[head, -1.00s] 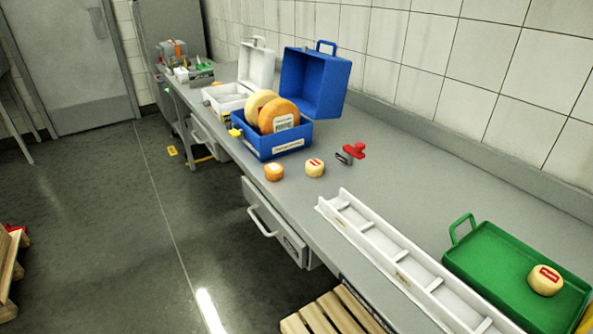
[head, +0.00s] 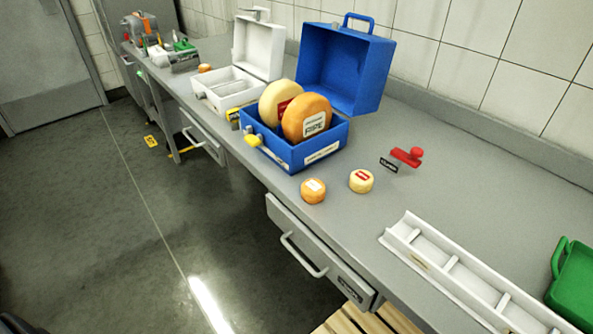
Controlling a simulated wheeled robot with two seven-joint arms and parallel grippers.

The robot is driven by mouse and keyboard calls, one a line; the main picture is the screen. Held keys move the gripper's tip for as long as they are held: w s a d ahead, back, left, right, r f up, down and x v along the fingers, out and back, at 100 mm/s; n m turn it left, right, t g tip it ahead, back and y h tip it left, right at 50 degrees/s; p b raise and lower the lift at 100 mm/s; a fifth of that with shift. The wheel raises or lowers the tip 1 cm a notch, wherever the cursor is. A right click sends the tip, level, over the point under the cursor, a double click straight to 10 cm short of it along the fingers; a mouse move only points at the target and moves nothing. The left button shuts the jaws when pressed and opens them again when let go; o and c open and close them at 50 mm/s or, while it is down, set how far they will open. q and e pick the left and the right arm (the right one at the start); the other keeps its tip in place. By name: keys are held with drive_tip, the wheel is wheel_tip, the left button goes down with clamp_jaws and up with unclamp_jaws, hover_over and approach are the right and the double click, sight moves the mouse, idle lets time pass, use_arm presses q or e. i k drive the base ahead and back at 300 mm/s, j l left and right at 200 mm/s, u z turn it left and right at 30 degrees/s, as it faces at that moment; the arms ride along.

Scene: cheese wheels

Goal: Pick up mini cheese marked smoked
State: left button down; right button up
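A small orange cheese (head: 313,190) with a white label sits on the counter near its front edge, in front of the blue case. A small pale cheese (head: 361,181) with a red label sits just right of it. Another small orange cheese (head: 204,68) lies farther back, beyond the white case. The small labels are too blurred to read, so I cannot tell which cheese is marked smoked. Neither of my grippers is in view.
The open blue case (head: 338,143) holds a pale large wheel (head: 277,99) and an orange one (head: 304,122). An open white case (head: 262,47) stands behind. A red stamp (head: 407,156), a white divided rack (head: 430,262) and a green tray (head: 575,285) lie to the right. A drawer (head: 310,255) juts below the counter.

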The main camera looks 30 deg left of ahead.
sight(313, 190)
drive_tip(key=i+j, duration=0.15)
drive_tip(key=j, duration=0.35)
drive_tip(key=i+j+z, duration=0.15)
drive_tip(key=j, duration=0.95)
drive_tip(key=i+j+z, duration=0.15)
drive_tip(key=j, duration=0.35)
